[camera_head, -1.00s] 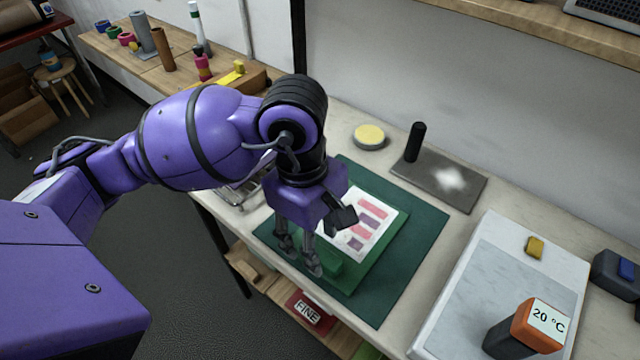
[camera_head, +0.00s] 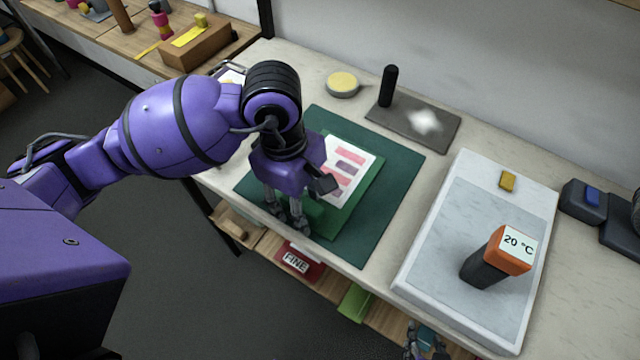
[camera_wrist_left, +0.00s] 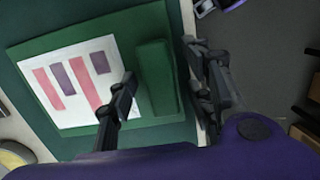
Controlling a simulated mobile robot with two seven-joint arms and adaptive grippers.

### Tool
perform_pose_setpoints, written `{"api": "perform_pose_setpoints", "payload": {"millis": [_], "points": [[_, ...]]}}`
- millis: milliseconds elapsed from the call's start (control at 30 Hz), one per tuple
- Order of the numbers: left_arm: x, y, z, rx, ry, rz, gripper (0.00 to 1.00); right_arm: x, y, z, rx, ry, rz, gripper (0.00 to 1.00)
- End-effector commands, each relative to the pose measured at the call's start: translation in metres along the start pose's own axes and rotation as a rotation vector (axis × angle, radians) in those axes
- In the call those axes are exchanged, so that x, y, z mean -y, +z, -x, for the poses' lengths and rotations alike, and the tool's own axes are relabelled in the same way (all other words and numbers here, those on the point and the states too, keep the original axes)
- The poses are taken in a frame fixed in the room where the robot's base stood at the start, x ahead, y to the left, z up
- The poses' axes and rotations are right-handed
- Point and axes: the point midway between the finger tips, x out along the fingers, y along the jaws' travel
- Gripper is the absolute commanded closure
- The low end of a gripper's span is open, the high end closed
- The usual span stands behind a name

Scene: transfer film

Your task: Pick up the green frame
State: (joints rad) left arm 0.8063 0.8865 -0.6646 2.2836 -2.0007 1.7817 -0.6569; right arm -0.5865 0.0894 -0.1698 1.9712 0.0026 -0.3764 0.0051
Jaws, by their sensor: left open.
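The green frame (camera_head: 362,193) lies on a dark green mat (camera_head: 398,185) on the bench, with a white sheet of pink and purple bars on it. In the left wrist view the frame shows a raised green bar (camera_wrist_left: 156,80) along one side. My left gripper (camera_head: 285,213) is over that side, pointing down. In the left wrist view my left gripper (camera_wrist_left: 165,90) is open, its fingers on either side of the bar. I cannot tell whether they touch it. My right gripper (camera_head: 425,342) shows small at the bottom edge of the head view, below the bench front.
A white slab (camera_head: 425,245) with an orange-and-black thermometer block (camera_head: 497,257) stands to the right. Behind are a grey plate (camera_head: 430,138) with a black post (camera_head: 387,86) and a round yellow-topped tin (camera_head: 342,83). A red FINE box (camera_head: 300,262) sits on the lower shelf.

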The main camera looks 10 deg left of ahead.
Motion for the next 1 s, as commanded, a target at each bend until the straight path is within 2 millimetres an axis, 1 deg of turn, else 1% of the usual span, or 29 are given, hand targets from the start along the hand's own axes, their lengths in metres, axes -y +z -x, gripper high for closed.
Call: {"api": "perform_pose_setpoints", "payload": {"millis": [300,333,667,700,1000], "points": [[0.0003,-0.0003,-0.0035,0.000,-0.001,0.000,0.53,-0.0001,0.0052,-0.0012,0.007,0.001,-0.002,0.60],[0.0002,-0.0003,-0.0035,0.000,-0.001,0.000,0.54,0.0000,0.0052,-0.0012,0.007,0.001,-0.002,0.60],[0.0003,-0.0003,-0.0037,0.000,-0.001,0.000,0.98,0.0028,0.0036,-0.0016,0.004,0.002,-0.014,0.60],[0.0002,-0.0003,-0.0038,0.000,-0.001,0.000,0.99,0.0029,0.0036,-0.0017,0.004,0.002,-0.014,0.60],[-0.0003,-0.0003,-0.0034,0.001,0.000,0.000,1.00,0.0022,0.0032,-0.0013,0.004,0.001,-0.010,0.60]]}}
